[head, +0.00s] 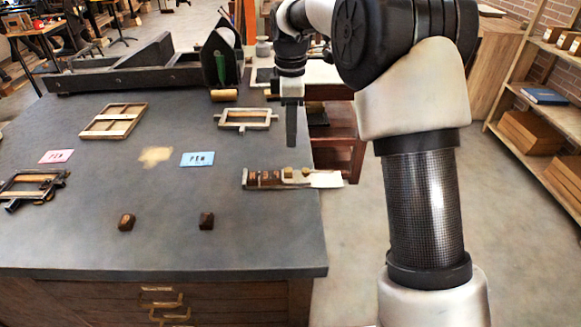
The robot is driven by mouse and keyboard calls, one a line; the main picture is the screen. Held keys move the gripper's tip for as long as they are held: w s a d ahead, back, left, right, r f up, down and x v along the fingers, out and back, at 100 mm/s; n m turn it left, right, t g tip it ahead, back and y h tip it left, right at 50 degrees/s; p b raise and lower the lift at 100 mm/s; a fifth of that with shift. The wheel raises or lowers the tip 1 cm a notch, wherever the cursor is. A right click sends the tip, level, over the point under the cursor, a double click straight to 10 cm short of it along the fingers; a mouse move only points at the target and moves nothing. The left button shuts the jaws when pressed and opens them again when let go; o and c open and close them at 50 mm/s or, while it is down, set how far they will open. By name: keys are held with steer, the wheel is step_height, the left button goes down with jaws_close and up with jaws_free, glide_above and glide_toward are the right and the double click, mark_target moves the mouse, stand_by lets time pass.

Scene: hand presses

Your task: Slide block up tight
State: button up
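A narrow tray (247,184) like a composing stick lies near the right edge of the dark table. Brown blocks (268,178) sit side by side in its left part. A small brass-coloured piece (287,172) is to their right, and a pale flat piece (326,180) sticks out at the right end past the table edge. Two loose dark brown blocks, one on the left (127,222) and one on the right (206,221), lie apart near the front. My gripper (291,140) points down above and behind the tray, apart from it. Its fingers show edge-on as one dark bar.
A small wooden frame (245,118) lies behind the tray, left of my gripper. A blue card (197,159), a pink card (56,156) and a larger wooden frame (113,121) lie further left. A dark press (130,75) stands at the back.

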mark_target(290, 169)
step_height(290, 169, down, 12)
steer(key=shift+r+b, duration=0.15)
steer(key=shift+b, duration=0.45)
steer(key=shift+c, duration=0.4)
steer(key=shift+r, duration=0.1)
jaws_close()
